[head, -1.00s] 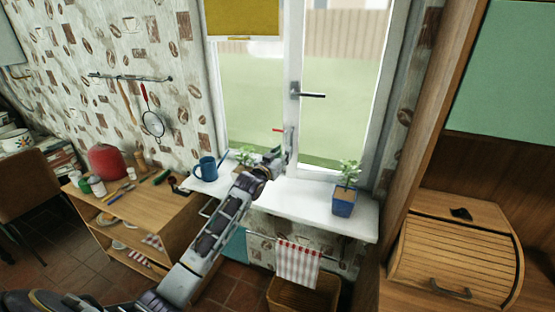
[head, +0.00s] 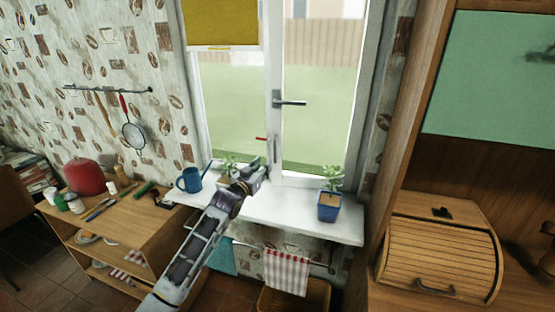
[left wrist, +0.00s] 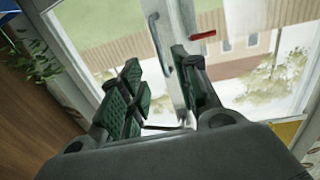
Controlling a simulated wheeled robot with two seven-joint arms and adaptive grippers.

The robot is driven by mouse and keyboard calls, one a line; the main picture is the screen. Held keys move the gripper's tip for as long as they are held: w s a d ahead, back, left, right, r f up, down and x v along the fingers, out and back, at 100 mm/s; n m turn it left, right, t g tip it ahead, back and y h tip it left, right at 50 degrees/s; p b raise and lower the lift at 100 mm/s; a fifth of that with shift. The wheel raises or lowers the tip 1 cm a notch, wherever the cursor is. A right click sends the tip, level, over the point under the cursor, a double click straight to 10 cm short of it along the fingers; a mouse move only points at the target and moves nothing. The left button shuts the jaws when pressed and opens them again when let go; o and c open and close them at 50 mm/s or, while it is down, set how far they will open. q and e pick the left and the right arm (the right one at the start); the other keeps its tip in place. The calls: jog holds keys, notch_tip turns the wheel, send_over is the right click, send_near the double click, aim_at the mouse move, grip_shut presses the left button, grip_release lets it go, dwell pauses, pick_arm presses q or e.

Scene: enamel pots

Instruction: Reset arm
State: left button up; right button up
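My left arm comes in from the bottom of the head view. Its gripper (head: 262,166) is over the windowsill (head: 275,208), in front of the window. In the left wrist view the two green-padded fingers (left wrist: 158,75) stand apart with nothing visible between them, so the gripper is open and empty. The window's frame and glass lie beyond the fingers. A small red-tipped handle (left wrist: 203,36) shows beside the right finger; I cannot tell whether they touch. My right gripper is not in view.
A blue watering can (head: 189,180) and a small plant (head: 230,165) stand left of the gripper. A plant in a blue pot (head: 328,208) stands right. A wooden shelf unit (head: 140,225) is at left. A wooden bread box (head: 440,255) is at right.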

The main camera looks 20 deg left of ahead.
pick_arm(q)
jog(key=s+d+f+g, duration=0.4)
jog(key=s+f, duration=0.4)
jog(key=f, duration=0.1)
jog(key=s+d+f+g, duration=0.3)
jog(key=s+d+f, duration=0.1)
jog(key=s+f, duration=0.4)
jog(key=s+d+f+m+g, duration=0.1)
jog(key=s+f+g, duration=0.25)
jog(key=s, duration=0.85)
jog(key=s+d+f+g, duration=0.2)
jog(key=s+f+g, duration=0.15)
jog(key=s, duration=0.85)
jog(key=s+f+g, duration=0.2)
jog(key=s+f, duration=0.1)
jog(key=f, duration=3)
jog(key=s+a+f, duration=0.2)
jog(key=s+f, duration=0.7)
jog(key=s, duration=0.2)
jog(key=s+a+f+g+y, duration=0.1)
jog(key=s+a+f, duration=0.1)
jog(key=s+f, duration=0.8)
jog(key=shift+s+a+f+m, duration=0.2)
jog(key=shift+s+m, duration=0.2)
jog(key=shift+s, duration=0.2)
